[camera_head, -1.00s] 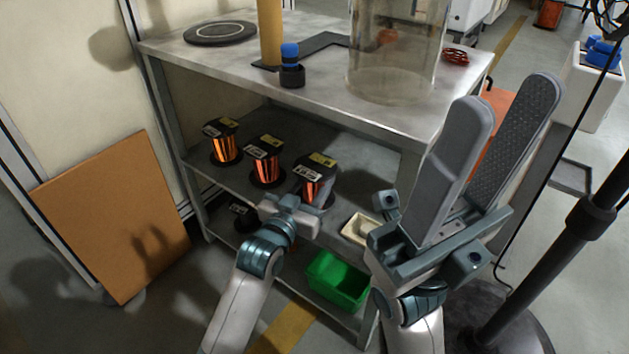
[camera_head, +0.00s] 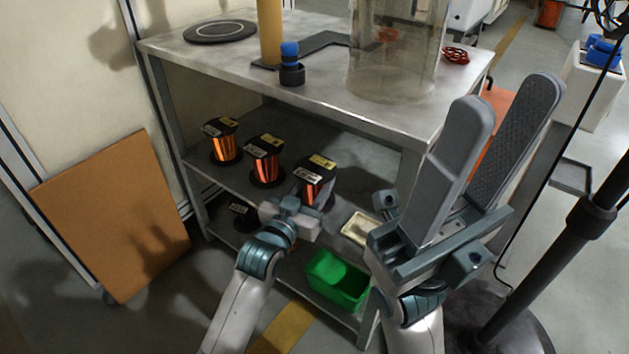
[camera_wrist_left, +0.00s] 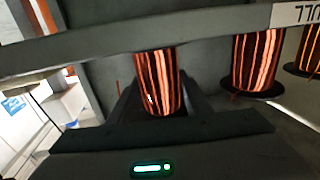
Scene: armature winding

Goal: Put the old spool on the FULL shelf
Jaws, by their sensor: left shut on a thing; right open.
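The old spool (camera_head: 316,180), copper-wound with dark flanges and a yellow label on top, is at the middle shelf, right of two similar spools. My left gripper (camera_head: 296,208) is in front of it and shut on it. In the left wrist view the spool (camera_wrist_left: 160,85) stands between the fingers. I cannot tell whether its base touches the shelf. The FULL shelf (camera_head: 205,178) is the bench's middle level; part of its upside-down label (camera_wrist_left: 298,13) shows in the left wrist view. My right gripper (camera_head: 508,98) is open, empty and raised at the right.
Two copper spools (camera_head: 223,147) (camera_head: 265,165) stand left on the same shelf. A glass cylinder (camera_head: 395,70) stands on the bench top. A black pole (camera_head: 560,250) stands at the right.

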